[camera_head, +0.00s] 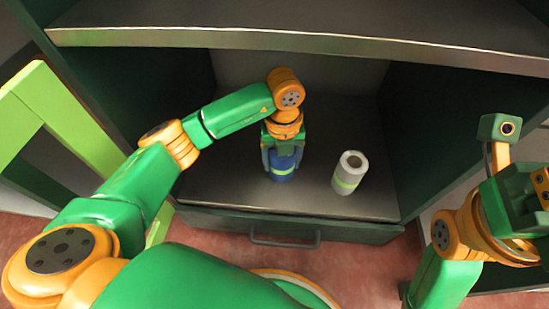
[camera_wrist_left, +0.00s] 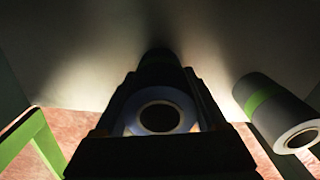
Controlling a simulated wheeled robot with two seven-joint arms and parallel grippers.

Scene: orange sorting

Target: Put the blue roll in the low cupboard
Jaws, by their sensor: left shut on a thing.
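The blue roll (camera_head: 282,170) has a green band and stands upright on the floor of the low cupboard (camera_head: 225,190), or just above it; I cannot tell which. My left gripper (camera_head: 283,157) is shut on the blue roll from above. In the left wrist view the roll's end with its dark core hole (camera_wrist_left: 160,116) shows between the fingers of my left gripper (camera_wrist_left: 158,105). My right gripper (camera_head: 530,190) is at the right edge, outside the cupboard, and its fingertips are not clear.
A white roll with a green band (camera_head: 350,172) stands to the right of the blue one, apart from it. A shelf edge (camera_head: 300,42) crosses above. A drawer front with a handle (camera_head: 285,243) is below. A light green frame (camera_head: 70,120) stands at the left.

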